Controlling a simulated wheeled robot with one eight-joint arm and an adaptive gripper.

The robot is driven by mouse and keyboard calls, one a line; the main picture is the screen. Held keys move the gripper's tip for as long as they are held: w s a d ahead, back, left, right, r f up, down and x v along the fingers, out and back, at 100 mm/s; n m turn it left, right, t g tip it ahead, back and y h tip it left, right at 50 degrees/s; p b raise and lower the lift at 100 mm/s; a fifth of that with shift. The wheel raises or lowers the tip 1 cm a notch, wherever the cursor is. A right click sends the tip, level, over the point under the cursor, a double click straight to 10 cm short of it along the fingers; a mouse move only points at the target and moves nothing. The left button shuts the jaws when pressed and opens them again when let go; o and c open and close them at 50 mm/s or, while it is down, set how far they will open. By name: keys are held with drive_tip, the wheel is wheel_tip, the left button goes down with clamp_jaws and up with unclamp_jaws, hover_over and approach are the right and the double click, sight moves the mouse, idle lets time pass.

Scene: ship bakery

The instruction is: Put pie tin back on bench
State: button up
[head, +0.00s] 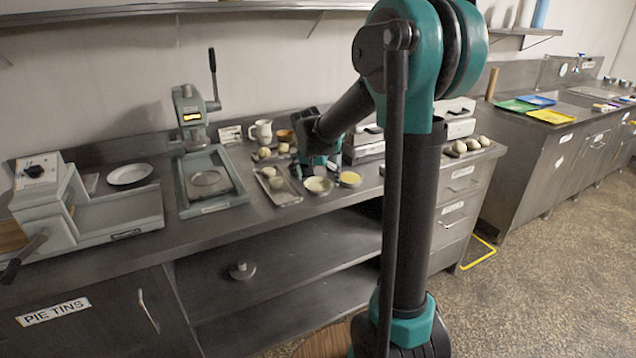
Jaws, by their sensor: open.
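My gripper (312,172) is over the bench, at the end of my dark and teal arm. It is small in the head view and partly hidden by my wrist; its jaws are open. Just below it stands a small round tin with pale contents (318,186), likely a pie tin. I cannot tell whether the gripper touches it. To its right is a similar round tin with yellow contents (349,179). Both are on the steel bench (270,222), near its front edge. A small round metal object with a knob (242,271) sits on the shelf below.
A tray of dough pieces (283,198), a white jug (262,131) and grey boxes (364,140) crowd around the gripper. A lever press (213,180), white plate (130,174) and another machine (100,212) stand left. The front bench strip is clear.

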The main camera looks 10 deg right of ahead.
drive_tip(key=v, duration=1.1)
drive_tip(key=s+d+f+n+y, duration=0.1)
drive_tip(key=s+d+f+n, duration=0.1)
drive_tip(key=s+f, duration=0.8)
drive_tip(key=s+d+f+n+y, duration=0.1)
drive_tip(key=s+d+f+n, duration=0.2)
drive_tip(key=s+f, duration=0.7)
drive_tip(key=s+d, duration=0.1)
drive_tip(key=s, duration=0.5)
drive_tip(key=shift+w+d, duration=0.1)
drive_tip(key=shift+d, duration=0.05)
drive_tip(key=shift+c, duration=0.6)
